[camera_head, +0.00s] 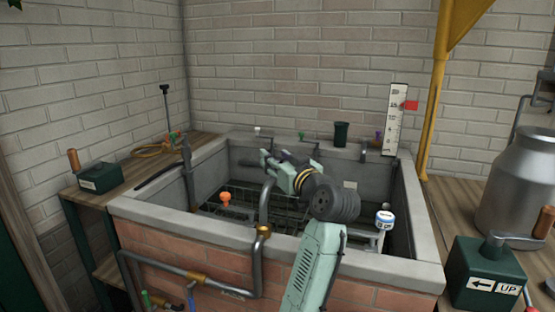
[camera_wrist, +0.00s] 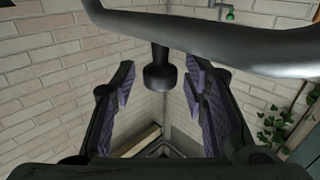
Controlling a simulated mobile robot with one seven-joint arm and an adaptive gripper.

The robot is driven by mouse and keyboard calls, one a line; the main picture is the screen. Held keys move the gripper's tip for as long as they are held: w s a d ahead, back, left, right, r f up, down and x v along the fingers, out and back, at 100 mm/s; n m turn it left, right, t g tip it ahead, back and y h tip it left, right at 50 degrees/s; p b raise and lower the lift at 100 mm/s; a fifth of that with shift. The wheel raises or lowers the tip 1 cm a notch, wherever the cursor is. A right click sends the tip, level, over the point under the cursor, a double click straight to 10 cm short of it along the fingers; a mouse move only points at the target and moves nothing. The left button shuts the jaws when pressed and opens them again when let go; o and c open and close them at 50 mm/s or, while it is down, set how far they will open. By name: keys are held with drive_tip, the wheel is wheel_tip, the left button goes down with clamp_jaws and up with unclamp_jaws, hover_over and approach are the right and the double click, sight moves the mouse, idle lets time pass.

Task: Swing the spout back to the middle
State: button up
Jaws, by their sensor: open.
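The spout (camera_head: 265,205) is a grey bent pipe rising from a brass collar (camera_head: 263,231) on the front rim of the brick-sided trough. Its upper part is partly hidden by my arm in the head view. My gripper (camera_head: 268,160) is over the trough, pointing left. In the wrist view my gripper (camera_wrist: 160,88) is open, with purple ridged pads on both sides. A thick dark pipe (camera_wrist: 225,40) crosses the top of that view, and a dark knob-like end (camera_wrist: 159,72) shows between the fingers, apart from both pads. I cannot tell for certain that these belong to the spout.
The trough (camera_head: 375,262) has a pale stone rim and a wire rack inside. An orange knob (camera_head: 225,198) and a blue-white cap (camera_head: 384,218) stand near its front. A green crank box (camera_head: 484,272) and milk can (camera_head: 520,185) are at right, another green box (camera_head: 100,177) at left.

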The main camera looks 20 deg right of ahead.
drive_tip(key=s+d, duration=0.2)
drive_tip(key=s, duration=0.9)
drive_tip(key=shift+s+d, duration=0.15)
drive_tip(key=shift+s, duration=0.25)
